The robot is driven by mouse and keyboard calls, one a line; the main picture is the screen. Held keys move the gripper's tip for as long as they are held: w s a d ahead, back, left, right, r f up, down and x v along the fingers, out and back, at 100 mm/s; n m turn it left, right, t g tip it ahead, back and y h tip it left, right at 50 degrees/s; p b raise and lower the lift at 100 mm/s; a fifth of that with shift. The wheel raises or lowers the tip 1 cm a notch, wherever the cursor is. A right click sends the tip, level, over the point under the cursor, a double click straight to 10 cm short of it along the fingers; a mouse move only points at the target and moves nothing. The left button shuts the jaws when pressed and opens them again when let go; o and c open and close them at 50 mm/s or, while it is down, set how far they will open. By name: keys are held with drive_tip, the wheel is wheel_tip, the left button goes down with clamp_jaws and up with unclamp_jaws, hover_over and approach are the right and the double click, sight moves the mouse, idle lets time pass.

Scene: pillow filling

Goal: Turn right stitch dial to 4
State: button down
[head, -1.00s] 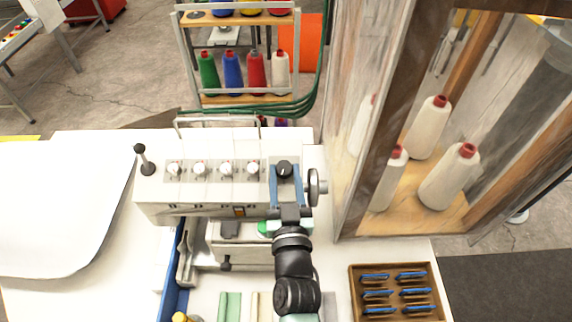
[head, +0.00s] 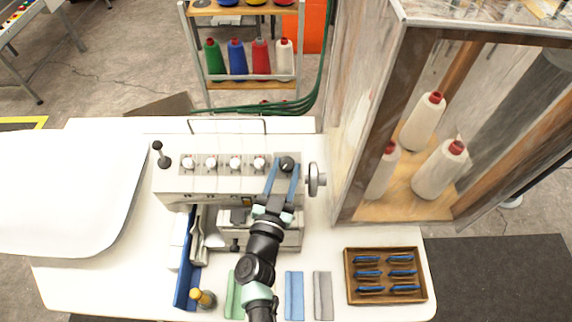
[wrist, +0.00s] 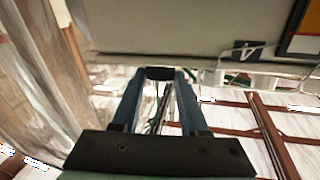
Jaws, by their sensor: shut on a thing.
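The sewing machine (head: 172,183) stands on the white table, with a row of several white dials along its top front. At the right end of the row is a black stitch dial (head: 287,162). My gripper (head: 285,171) reaches up from the front with its two blue fingers on either side of this black dial, shut on it. In the wrist view, the dark dial (wrist: 160,73) shows between the fingertips. Its markings are too small to read. The handwheel (head: 316,180) sits close to the right of my gripper.
A wood-framed clear cabinet (head: 402,60) with white thread cones stands just right of the machine. A wooden tray (head: 348,275) with blue items lies at the front right. White fabric (head: 65,190) covers the left. A thread rack (head: 190,55) stands behind.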

drive_tip(key=shift+w+a+m+g+h+p, duration=0.15)
drive_tip(key=shift+m+g+h, duration=0.3)
drive_tip(key=shift+m+h, duration=0.45)
drive_tip(key=shift+s+a+m+g+h+p, duration=0.15)
drive_tip(key=shift+m+g+h, duration=0.3)
drive_tip(key=shift+m+h, duration=0.45)
drive_tip(key=shift+w+h, duration=0.1)
drive_tip(key=shift+h, duration=0.3)
drive_tip(key=shift+c, duration=2.2)
unclamp_jaws()
drive_tip(key=shift+d+y, duration=0.1)
drive_tip(key=shift+y, duration=0.2)
drive_tip(key=n+y, duration=0.1)
drive_tip(key=n+t+y, duration=0.1)
drive_tip(key=n+y+b, duration=0.1)
drive_tip(key=shift+d+f+t, duration=0.15)
drive_tip(key=shift+d+t, duration=0.1)
drive_tip(key=shift+t, duration=0.05)
drive_tip(key=n+y+b, duration=0.2)
drive_tip(key=shift+s+f+n+t+y, duration=0.2)
drive_tip(key=shift+n+t+y, duration=0.1)
drive_tip(key=shift+y, duration=0.1)
drive_tip(key=n+y+b, duration=0.1)
drive_tip(key=b, duration=0.2)
drive_tip(key=shift+d+y, duration=0.1)
drive_tip(key=shift+y, duration=0.2)
